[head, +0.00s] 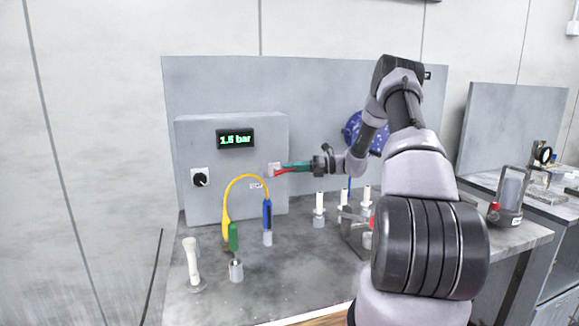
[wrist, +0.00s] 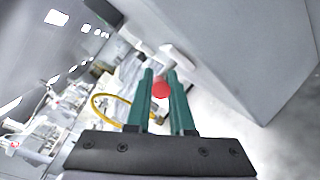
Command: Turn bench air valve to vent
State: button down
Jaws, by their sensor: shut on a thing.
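The valve's red handle (head: 285,171) is at the right part of the front of a grey control box (head: 228,205), by a small pale plate (head: 273,169). My gripper (head: 283,167) has green fingers and reaches it from the right. In the wrist view the red handle (wrist: 162,89) shows between the two green fingers (wrist: 160,75), which are shut on it. The fingers partly hide the handle, and the small lettering (head: 256,186) below it is too blurred to read fully. The green display (head: 236,139) on the box reads 1.5 bar.
A black knob (head: 200,178) is on the box's left. A yellow hose (head: 228,196) arches in front, near green (head: 233,237) and blue (head: 267,215) connectors. Several white-topped posts (head: 319,203) and a blue disc (head: 355,130) are near my arm. The bench's front middle (head: 300,275) is clear.

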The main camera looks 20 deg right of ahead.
jog(key=shift+d+f+m+t+y, duration=0.15)
jog(key=shift+f+m+t+y, duration=0.3)
jog(key=shift+y, duration=0.45)
jog(key=shift+f, duration=0.15)
jog(key=c, duration=0.8)
grip_release()
notch_tip(320, 180, up, 10)
jog(key=shift+r, duration=0.1)
